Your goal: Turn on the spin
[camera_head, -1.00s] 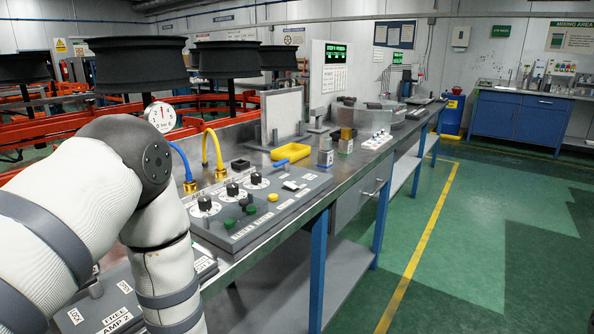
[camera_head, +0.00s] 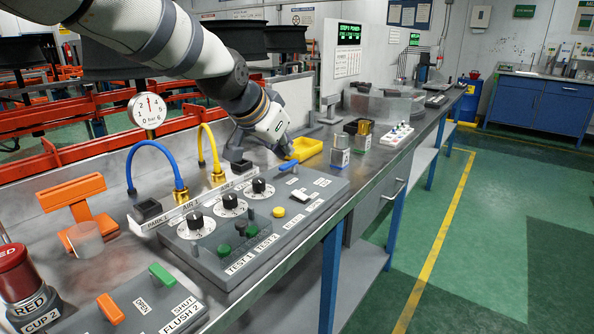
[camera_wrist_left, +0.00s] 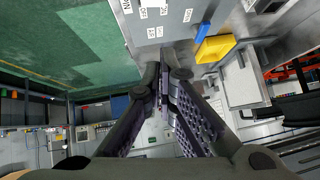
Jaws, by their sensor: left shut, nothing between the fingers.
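A grey control panel (camera_head: 262,222) on the bench carries three black dials, green and yellow buttons, a white switch (camera_head: 306,197) and a blue lever (camera_head: 289,166) at its far edge. The lettering beside these controls is too small to read, so I cannot tell which is for the spin. My left gripper (camera_head: 290,154) is just beyond the blue lever, beside the yellow tray (camera_head: 310,149); whether it touches the lever is unclear. In the left wrist view its fingers (camera_wrist_left: 163,82) are together and empty, and the blue lever (camera_wrist_left: 204,31) shows beside the tray. My right gripper is out of view.
A pressure gauge (camera_head: 147,110), blue hose (camera_head: 150,147) and yellow hose (camera_head: 212,150) stand behind the panel. A second panel (camera_head: 135,308) and a red button (camera_head: 18,272) are at lower left. Small canisters (camera_head: 340,150) stand right of the tray.

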